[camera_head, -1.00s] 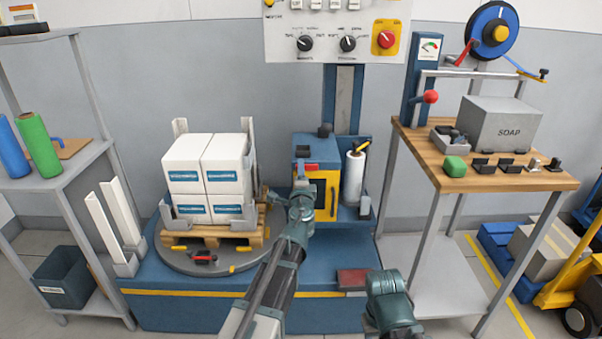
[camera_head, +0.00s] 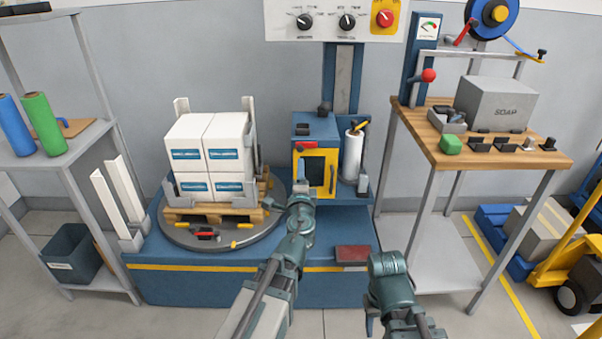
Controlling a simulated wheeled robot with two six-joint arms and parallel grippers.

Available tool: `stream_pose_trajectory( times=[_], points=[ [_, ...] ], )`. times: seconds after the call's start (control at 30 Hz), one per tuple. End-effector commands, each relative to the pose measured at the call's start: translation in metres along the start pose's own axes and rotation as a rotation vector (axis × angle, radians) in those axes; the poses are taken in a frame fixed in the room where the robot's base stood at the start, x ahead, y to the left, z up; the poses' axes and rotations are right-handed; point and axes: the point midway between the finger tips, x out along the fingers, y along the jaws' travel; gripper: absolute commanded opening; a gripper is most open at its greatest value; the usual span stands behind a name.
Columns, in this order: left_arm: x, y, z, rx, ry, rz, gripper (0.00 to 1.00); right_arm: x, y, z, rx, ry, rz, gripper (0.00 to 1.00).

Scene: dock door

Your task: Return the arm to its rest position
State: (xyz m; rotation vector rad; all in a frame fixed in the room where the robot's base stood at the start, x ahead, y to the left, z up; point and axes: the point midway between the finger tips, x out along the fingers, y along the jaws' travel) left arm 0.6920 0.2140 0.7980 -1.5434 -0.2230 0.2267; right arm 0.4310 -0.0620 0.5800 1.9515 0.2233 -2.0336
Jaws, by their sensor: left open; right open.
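My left arm reaches in from the bottom centre, and its gripper (camera_head: 300,190) is in front of the yellow-framed door (camera_head: 330,163) of the blue wrapping machine. Its jaws are open and small in view, with nothing seen between them. My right arm is lower and further right, bent downward, with its gripper (camera_head: 371,322) near the bottom edge in front of the machine's base (camera_head: 200,285). It holds nothing that I can see; its fingers are partly hidden.
White boxes (camera_head: 208,145) stand on a wooden pallet (camera_head: 190,217) on the round turntable (camera_head: 175,232). A wooden-topped workbench (camera_head: 500,160) stands at right, and a grey shelf (camera_head: 60,165) with film rolls at left. Open floor (camera_head: 420,322) shows at the lower right.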

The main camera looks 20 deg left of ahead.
Motion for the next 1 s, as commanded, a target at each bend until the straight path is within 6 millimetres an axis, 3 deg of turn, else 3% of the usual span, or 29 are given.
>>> stream_pose_trajectory(
  times=[0.2,0.27,0.37,0.5,0.63,0.8,1.0],
  points=[
    [-0.008,0.012,0.007,-0.119,-0.084,0.051,0.59,0.0,0.0,0.0,0.0,0.0,0.0,0.5],
    [-0.016,0.026,0.013,-0.211,-0.155,0.106,0.59,0.0,0.0,0.0,0.0,0.0,0.0,0.5],
    [-0.039,0.065,0.017,-0.384,-0.298,0.253,0.59,0.0,0.0,0.0,0.0,0.0,0.0,0.5],
    [-0.094,0.13,0.005,-0.576,-0.492,0.539,0.59,0.0,0.0,0.0,0.0,0.0,0.0,0.5],
    [-0.155,0.177,-0.019,-0.667,-0.626,0.816,0.59,0.0,0.0,0.0,0.0,0.0,0.0,0.5],
    [-0.225,0.207,-0.049,-0.693,-0.73,1.104,0.59,0.0,0.0,0.0,0.0,0.0,0.0,0.5],
    [-0.299,0.217,-0.077,-0.66,-0.804,1.4,0.59,0.0,0.0,0.0,0.0,0.0,0.0,0.5]
  ],
)
